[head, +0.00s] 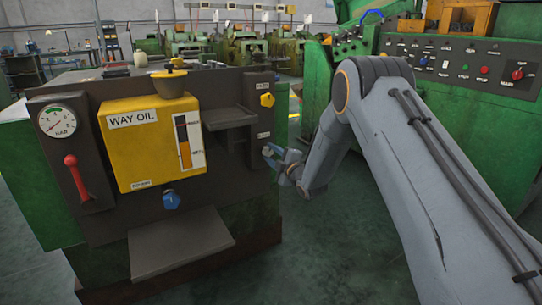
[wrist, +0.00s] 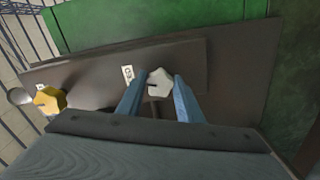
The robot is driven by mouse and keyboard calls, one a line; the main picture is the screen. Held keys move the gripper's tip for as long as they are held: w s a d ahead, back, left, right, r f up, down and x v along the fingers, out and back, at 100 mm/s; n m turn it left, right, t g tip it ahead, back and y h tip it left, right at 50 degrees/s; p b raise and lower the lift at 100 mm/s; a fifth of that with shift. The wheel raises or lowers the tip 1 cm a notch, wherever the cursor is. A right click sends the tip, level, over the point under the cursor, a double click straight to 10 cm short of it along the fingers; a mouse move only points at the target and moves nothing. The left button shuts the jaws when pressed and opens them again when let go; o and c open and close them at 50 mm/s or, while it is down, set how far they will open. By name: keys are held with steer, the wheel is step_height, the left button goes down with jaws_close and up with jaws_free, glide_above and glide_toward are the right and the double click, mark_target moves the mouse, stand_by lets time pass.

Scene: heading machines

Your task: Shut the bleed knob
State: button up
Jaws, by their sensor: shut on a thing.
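My gripper (head: 270,153) is at the right end of the dark panel on the green machine, below the yellow knob (head: 267,100). In the wrist view the blue fingers of my gripper (wrist: 159,86) are on both sides of a pale, off-white knob (wrist: 159,79) and shut on it. A small label plate (wrist: 128,73) is beside this knob, too small to read. In the head view the pale knob is hidden by my gripper. The yellow knob also shows at the left in the wrist view (wrist: 49,100), apart from my fingers.
The panel carries a yellow WAY OIL tank (head: 150,145), a gauge (head: 59,121), a red lever (head: 76,177) and a blue knob (head: 171,200). A grey tray (head: 180,243) sticks out low in front. Another green machine (head: 480,130) stands at the right.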

steer(key=shift+n, duration=1.7)
steer(key=o, duration=1.1)
steer(key=shift+c, duration=0.2)
steer(key=v, duration=0.7)
steer(key=shift+s+d+p, duration=0.15)
steer(key=shift+s+p, duration=0.2)
steer(key=shift+s, duration=0.05)
